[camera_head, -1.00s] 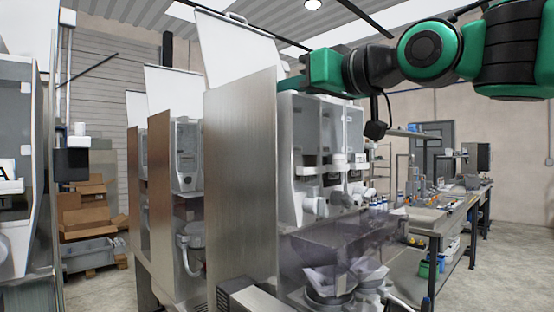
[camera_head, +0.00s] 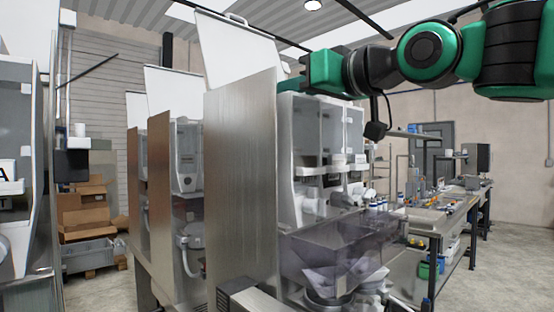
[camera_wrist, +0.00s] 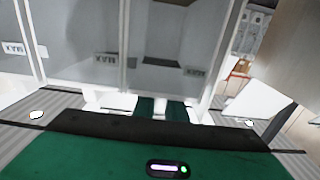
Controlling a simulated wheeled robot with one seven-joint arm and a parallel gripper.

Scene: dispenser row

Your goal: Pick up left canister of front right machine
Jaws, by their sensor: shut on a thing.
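The front right machine (camera_head: 240,180) stands in the middle of the head view behind a tall steel side panel. Its left canister (camera_head: 305,130) is a pale grey box just right of that panel, with a second canister (camera_head: 354,130) beside it. In the wrist view the left canister (camera_wrist: 175,35) fills the right of centre and the other canister (camera_wrist: 75,40) is at left. My gripper (camera_wrist: 152,106) is at the lower middle of the wrist view, shut on the left canister. The exact contact is partly hidden. In the head view the panel and canister hide my fingers.
A smoky clear hopper (camera_head: 335,245) sits below the canisters. An open lid (camera_head: 240,50) rises above the machine. More machines (camera_head: 188,160) stand to the left. A workbench (camera_head: 440,215) stands at right. Cardboard boxes (camera_head: 82,210) are stacked at far left.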

